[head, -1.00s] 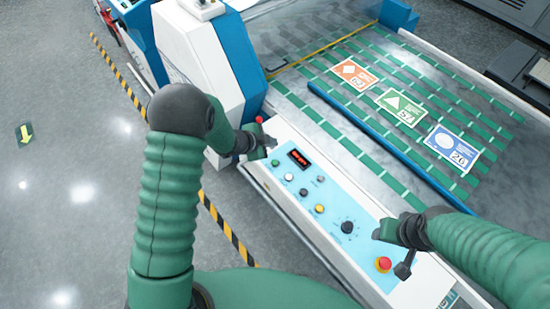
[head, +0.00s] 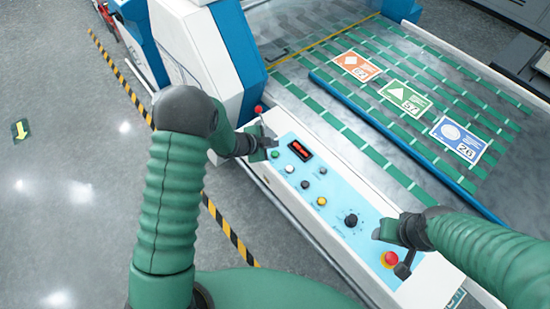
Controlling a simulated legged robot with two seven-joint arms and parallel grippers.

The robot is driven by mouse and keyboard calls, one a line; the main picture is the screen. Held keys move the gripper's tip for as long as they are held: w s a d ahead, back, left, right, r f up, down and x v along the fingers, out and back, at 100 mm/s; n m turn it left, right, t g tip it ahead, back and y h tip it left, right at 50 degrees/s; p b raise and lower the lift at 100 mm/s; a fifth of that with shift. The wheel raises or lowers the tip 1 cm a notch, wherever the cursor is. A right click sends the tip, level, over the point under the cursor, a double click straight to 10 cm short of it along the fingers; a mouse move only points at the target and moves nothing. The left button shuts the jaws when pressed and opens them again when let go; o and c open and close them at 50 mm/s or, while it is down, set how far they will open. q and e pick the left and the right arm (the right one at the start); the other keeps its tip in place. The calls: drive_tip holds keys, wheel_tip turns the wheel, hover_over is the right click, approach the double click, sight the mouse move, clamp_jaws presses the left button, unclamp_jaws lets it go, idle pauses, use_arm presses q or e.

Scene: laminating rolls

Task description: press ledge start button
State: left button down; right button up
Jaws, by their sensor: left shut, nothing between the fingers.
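The ledge is a white strip with a light-blue control panel (head: 335,205) along the machine's near side. A green button (head: 275,154) sits at its upper left end, beside a dark display with red characters (head: 300,150). My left gripper (head: 268,146) is shut and empty, just above and left of the green button in the picture; whether it touches the panel I cannot tell. My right gripper (head: 391,252) hangs over the ledge's lower right end, by a red mushroom button (head: 390,259). Its finger opening is not clear.
Several small buttons and a black dial (head: 351,220) line the panel. A red-tipped knob (head: 258,109) stands by the white and blue housing (head: 195,50). Orange, green and blue cards (head: 460,139) lie on the green-striped bed, behind a blue bar (head: 390,135). Grey floor is open at left.

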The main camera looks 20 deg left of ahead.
sight(273, 155)
use_arm(q)
drive_tip(key=shift+f+b, duration=0.5)
drive_tip(key=shift+f, duration=0.75)
use_arm(e)
drive_tip(key=shift+s+x, duration=0.2)
drive_tip(key=shift+x, duration=0.75)
use_arm(q)
drive_tip(key=shift+f, duration=0.3)
use_arm(e)
drive_tip(key=shift+f, duration=0.25)
